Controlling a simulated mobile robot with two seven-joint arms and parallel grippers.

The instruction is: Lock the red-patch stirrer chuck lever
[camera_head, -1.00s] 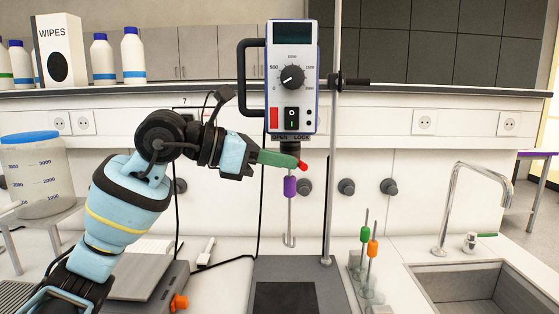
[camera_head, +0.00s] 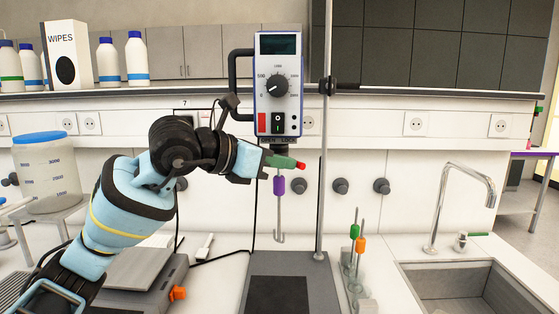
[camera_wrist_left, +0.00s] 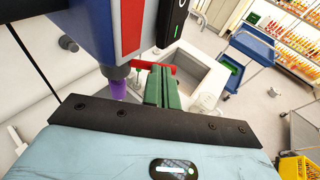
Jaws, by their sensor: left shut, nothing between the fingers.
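The stirrer motor (camera_head: 278,75) with a red patch (camera_head: 262,123) hangs on a stand; the patch also shows in the wrist view (camera_wrist_left: 131,25). A purple collar (camera_head: 279,185) and hooked rod hang below its chuck (camera_head: 280,150). The red-tipped chuck lever (camera_head: 300,166) points right, below the motor's right edge. It shows as a red bar in the wrist view (camera_wrist_left: 150,65). My left gripper (camera_head: 280,161) has green fingers shut with nothing between them. They reach across below the chuck, their ends at the lever; contact is unclear. My right gripper is out of view.
The stand rod (camera_head: 323,190) rises right of the motor. Spare stirrers with green (camera_head: 354,231) and orange (camera_head: 361,245) collars stand beside the dark plate (camera_head: 278,295). A sink (camera_head: 465,285) is at right. A jar (camera_head: 45,170) stands at left.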

